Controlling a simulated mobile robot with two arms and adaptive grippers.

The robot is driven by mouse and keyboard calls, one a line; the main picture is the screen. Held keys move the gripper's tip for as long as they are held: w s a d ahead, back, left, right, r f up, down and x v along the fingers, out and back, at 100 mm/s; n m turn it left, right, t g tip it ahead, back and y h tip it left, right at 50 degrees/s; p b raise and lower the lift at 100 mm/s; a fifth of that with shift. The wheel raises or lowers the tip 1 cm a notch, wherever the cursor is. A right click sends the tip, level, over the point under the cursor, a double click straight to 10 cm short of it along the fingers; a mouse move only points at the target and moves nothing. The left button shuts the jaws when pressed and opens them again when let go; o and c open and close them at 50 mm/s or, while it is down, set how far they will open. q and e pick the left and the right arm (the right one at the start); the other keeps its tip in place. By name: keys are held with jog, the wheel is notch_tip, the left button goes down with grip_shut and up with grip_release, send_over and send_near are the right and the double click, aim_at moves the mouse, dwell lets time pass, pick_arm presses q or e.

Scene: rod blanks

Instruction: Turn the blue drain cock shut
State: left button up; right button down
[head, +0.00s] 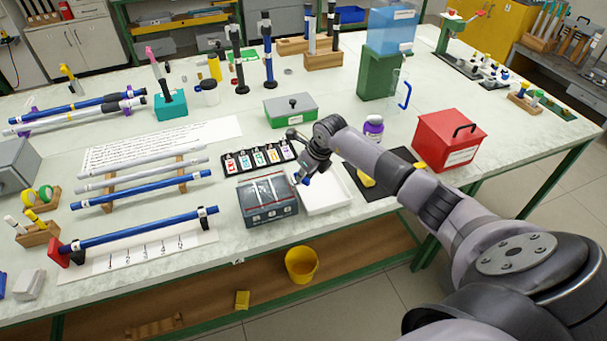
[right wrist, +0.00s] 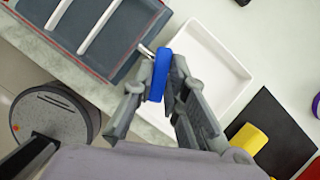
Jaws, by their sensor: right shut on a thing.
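The blue drain cock (right wrist: 159,76) is a small blue lever on a short metal stem at the side of the dark grey tank (right wrist: 150,20). My right gripper (right wrist: 160,88) is shut on the blue lever, with one finger on each side of it. In the head view the tank (head: 266,216) stands near the table's front edge, and my right gripper (head: 303,178) is at its right side. The gripper hides much of the cock there. My left gripper is not in view.
A white tray (head: 338,207) lies right beside the tank, under my gripper. A black mat with a yellow object (right wrist: 250,138) lies farther right. A row of labelled cards (head: 236,171) lies behind the tank. A yellow bucket (head: 301,263) stands below the table edge.

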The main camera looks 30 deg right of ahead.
jog(key=m+h, duration=0.1)
jog(key=m, duration=0.1)
jog(key=a+m+h+b, duration=0.1)
jog(key=m, duration=0.2)
dwell(0.3)
jog(key=shift+m, duration=0.3)
jog(key=c, duration=1.6)
grip_release()
jog(key=shift+d, duration=0.1)
